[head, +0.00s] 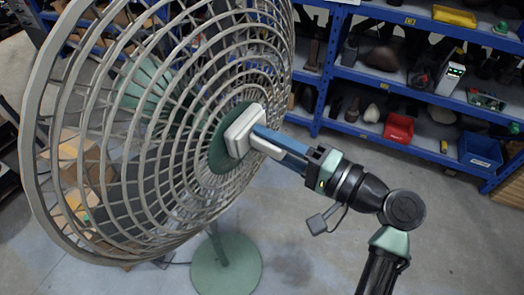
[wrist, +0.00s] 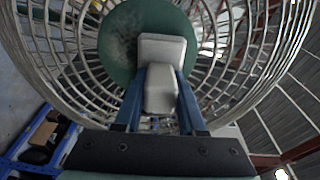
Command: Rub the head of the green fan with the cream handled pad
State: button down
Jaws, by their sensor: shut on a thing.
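The green fan's large round head (head: 92,215) fills the left of the head view, with a pale wire grille and a green centre disc (head: 219,158). The disc also shows in the wrist view (wrist: 122,28), with a darker, mottled patch at its left. My gripper (head: 268,138) is shut on the cream handled pad (head: 240,128), its blue fingers on both sides of the handle. In the wrist view the pad (wrist: 162,48) lies in front of the disc's lower right part. It looks to be against the disc, but exact contact is hidden.
The fan's green round base (head: 226,268) stands on the grey floor. A blue shelf rack (head: 350,75) with bins and tools runs along the back right. Cardboard boxes (head: 72,148) show through the grille at left. The floor at lower right is clear.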

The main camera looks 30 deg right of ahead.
jog(key=d, duration=0.1)
jog(key=w+d+b, duration=0.1)
jog(key=d, duration=0.1)
jog(key=w+d+b, duration=0.1)
jog(key=shift+w+d, duration=0.2)
jog(key=shift+d, duration=0.05)
dwell(0.4)
jog(key=v, duration=0.6)
jog(key=shift+p, duration=0.4)
jog(key=shift+s, duration=0.1)
jog(key=v, duration=0.3)
dwell(1.2)
